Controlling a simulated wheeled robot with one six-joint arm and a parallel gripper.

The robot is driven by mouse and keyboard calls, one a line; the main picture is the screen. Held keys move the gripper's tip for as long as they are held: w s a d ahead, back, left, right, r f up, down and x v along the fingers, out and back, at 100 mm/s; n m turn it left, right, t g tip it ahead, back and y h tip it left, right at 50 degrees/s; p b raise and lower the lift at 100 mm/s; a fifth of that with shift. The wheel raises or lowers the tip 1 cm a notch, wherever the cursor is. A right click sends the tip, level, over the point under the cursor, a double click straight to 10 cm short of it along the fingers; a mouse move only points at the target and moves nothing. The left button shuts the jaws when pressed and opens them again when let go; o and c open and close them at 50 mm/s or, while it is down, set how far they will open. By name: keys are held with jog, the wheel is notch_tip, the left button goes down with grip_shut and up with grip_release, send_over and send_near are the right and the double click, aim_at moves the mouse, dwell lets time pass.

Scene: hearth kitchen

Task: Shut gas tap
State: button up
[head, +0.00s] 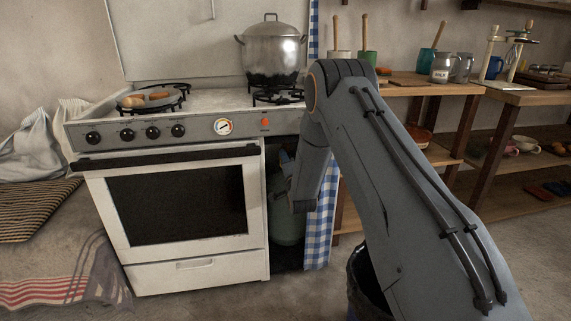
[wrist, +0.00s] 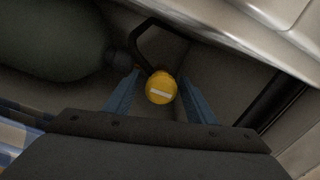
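The gas tap is a round yellow knob (wrist: 161,90) with a pale bar across its face, seen in the wrist view. The bar lies nearly level in that picture. My gripper (wrist: 161,78) is open, with one blue finger on each side of the knob. A gap shows at the left finger; the right finger is very close, and I cannot tell whether it touches. A black bent pipe (wrist: 144,35) runs behind the knob. A dark green gas cylinder (wrist: 55,40) lies to the left in the wrist view. In the head view the cylinder (head: 287,222) stands beside the stove; the tap is hidden there.
The white stove (head: 195,264) stands left of the opening my arm reaches into. A blue checked curtain (head: 321,245) hangs on its right. A large pot (head: 271,50) and a pan with food (head: 148,99) are on the hob. A dark bin (head: 362,285) stands beneath my arm.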

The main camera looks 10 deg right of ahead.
jog(key=s+p, duration=0.1)
jog(key=s, duration=0.6)
jog(key=shift+s, duration=0.4)
jog(key=s+r+n+g, duration=0.3)
jog(key=s+n+g, duration=0.5)
jog(key=s, duration=1.2)
jog(key=s+r+n+g, duration=0.4)
jog(key=s+n+g, duration=0.3)
jog(key=s, duration=1.3)
jog(key=s+a+r+n+g, duration=0.35)
jog(key=s+a+r, duration=0.35)
jog(key=s+a, duration=0.55)
jog(key=d+r+m+p, duration=0.3)
jog(key=d+r+p, duration=0.9)
jog(key=p, duration=1)
notch_tip(320, 180, up, 2)
jog(key=shift+s+r+p, duration=0.1)
jog(key=shift+s+p, duration=0.1)
jog(key=shift+p, duration=0.15)
